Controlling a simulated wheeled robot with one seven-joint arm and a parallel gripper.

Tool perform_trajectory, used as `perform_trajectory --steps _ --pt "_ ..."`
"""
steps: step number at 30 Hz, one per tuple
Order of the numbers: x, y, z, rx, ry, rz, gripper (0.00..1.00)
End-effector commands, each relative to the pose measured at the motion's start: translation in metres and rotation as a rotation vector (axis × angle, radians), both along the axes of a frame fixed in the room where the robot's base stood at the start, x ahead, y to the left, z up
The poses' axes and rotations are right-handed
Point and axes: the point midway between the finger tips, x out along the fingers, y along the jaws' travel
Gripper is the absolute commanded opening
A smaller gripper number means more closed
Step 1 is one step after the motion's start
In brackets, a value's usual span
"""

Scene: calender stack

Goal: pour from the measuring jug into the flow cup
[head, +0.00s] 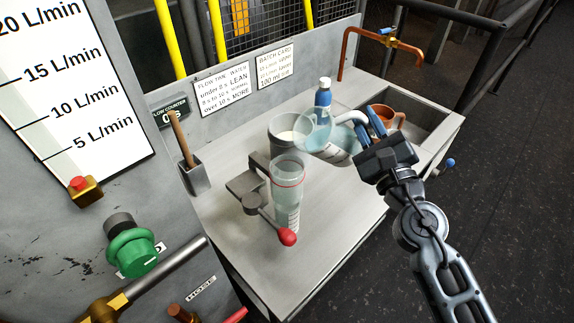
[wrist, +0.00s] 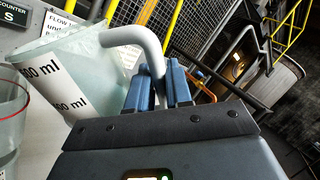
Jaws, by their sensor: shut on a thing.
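My gripper (head: 374,126) is shut on the grey handle of the clear measuring jug (head: 336,148), right of the flow cup. The jug is tilted, its mouth toward the left; the wrist view shows its ml labels, handle and pale contents (wrist: 75,60). The clear flow cup (head: 288,174), with a red ring, stands upright at the bench bracket. Its rim shows at the left edge of the wrist view (wrist: 12,95). The jug's mouth is up and right of the cup in the head view. I see no clear stream between them.
A grey pot (head: 283,124) with pale contents stands behind the flow cup. A red-knobbed lever (head: 287,237) sticks out in front. The front bench is clear.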

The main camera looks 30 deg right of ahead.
Motion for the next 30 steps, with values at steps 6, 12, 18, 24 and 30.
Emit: perform_trajectory --steps 6,12,18,24,30 --pt "0.0001 0.0016 0.002 -0.024 -0.005 -0.001 0.0" --pt "0.0 0.0027 0.0028 -0.047 -0.007 -0.003 0.0" --pt "0.0 0.004 0.0032 -0.068 -0.01 -0.003 0.0" --pt "0.0 0.0053 0.0035 -0.09 -0.012 -0.004 0.0" --pt "-0.0001 0.0062 0.0042 -0.113 -0.014 -0.006 0.0"
